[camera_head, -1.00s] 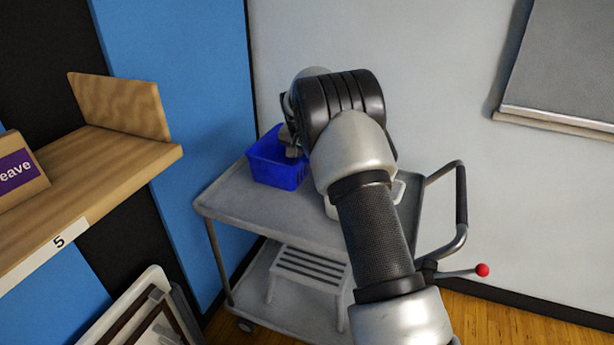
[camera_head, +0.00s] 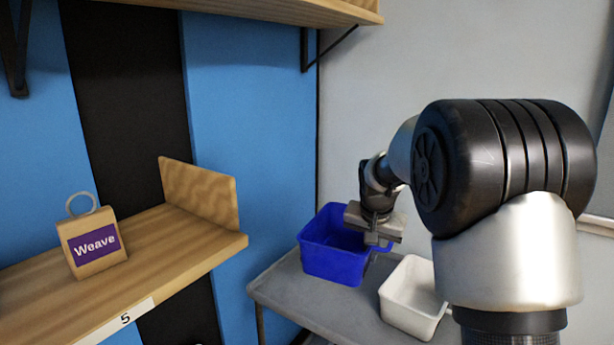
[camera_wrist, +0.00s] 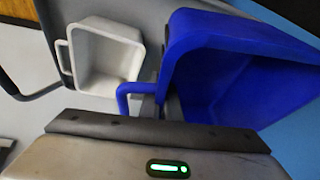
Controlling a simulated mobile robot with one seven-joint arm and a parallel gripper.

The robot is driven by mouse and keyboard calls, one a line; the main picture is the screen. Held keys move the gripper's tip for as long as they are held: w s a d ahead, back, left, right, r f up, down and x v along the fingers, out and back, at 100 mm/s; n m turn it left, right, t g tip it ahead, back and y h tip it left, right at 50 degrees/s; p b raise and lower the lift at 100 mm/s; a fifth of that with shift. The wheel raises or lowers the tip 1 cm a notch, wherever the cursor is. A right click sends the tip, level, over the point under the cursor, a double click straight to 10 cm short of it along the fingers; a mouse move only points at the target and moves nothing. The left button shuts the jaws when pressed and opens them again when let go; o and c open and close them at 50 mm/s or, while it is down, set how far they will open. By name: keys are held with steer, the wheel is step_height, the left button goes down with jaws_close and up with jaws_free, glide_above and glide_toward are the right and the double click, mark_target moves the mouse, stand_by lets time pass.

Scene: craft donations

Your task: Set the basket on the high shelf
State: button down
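The blue basket (camera_head: 330,262) is upright at the left end of the grey cart's top. I cannot tell whether its base touches the cart. My gripper (camera_head: 378,238) is at the basket's right side. In the wrist view the basket (camera_wrist: 240,85) fills the right, with its blue side handle (camera_wrist: 128,92) at the dark fingers, which look closed on it. A lower wooden shelf (camera_head: 190,250) labelled 5 is at the left.
A white basket (camera_head: 408,305) stands on the cart (camera_head: 285,292), right of the blue one; it also shows in the wrist view (camera_wrist: 105,55). A "Weave" bag (camera_head: 95,240) stands on shelf 5, which has a raised end board (camera_head: 200,192). A dark bracket (camera_head: 312,50) supports the high shelf.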

steer(key=s+a+f+n+b, duration=0.1)
steer(key=s+a+n, duration=0.1)
steer(key=s, duration=0.9)
step_height(320, 180, up, 17)
steer(key=p, duration=1.7)
steer(key=s+f+n+y, duration=0.2)
steer(key=s+f, duration=0.4)
steer(key=f, duration=0.3)
steer(key=shift+d+f+n, duration=0.15)
steer(key=shift+d+n, duration=0.05)
steer(key=shift+n, duration=0.5)
